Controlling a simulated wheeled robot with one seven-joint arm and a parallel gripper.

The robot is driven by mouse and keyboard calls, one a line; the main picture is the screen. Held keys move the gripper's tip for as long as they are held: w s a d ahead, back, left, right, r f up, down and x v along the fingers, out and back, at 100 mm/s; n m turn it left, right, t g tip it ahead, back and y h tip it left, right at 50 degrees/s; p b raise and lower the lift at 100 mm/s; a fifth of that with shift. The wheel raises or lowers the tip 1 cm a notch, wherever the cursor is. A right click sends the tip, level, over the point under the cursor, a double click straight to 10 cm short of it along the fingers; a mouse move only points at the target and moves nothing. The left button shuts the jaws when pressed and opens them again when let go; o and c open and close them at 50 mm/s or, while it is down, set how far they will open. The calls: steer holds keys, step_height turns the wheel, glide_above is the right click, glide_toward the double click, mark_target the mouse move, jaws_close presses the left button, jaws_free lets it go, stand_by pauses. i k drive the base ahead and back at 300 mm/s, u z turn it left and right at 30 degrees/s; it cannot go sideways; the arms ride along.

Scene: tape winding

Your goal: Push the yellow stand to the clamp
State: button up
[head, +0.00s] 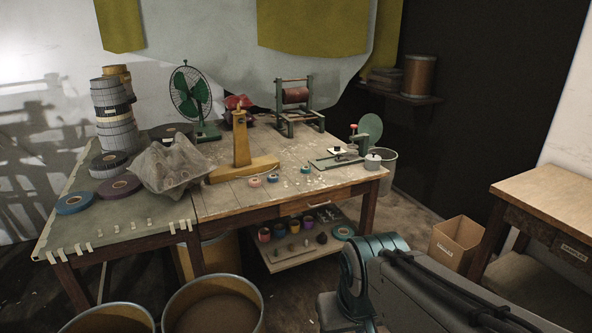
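The yellow stand (241,146) stands upright on the worktable, with a broad flat base and a tall post. What looks like the clamp (362,143) is a green fixture with a red knob at the table's right end, in front of a green disc. Part of my arm shows at the lower right, below and in front of the table. My gripper is not in view.
Small tape rolls (273,178) lie near the table's front edge, between stand and clamp. A crumpled grey translucent heap (170,165) is close on the stand's left. A green fan (190,95) and a winding frame (296,105) stand behind. A side table (540,196) is at right.

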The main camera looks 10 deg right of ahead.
mark_target(243, 165)
steer(key=z, duration=0.7)
steer(key=i, duration=2)
steer(key=u, duration=0.9)
steer(key=i, duration=0.5)
steer(key=u, duration=0.35)
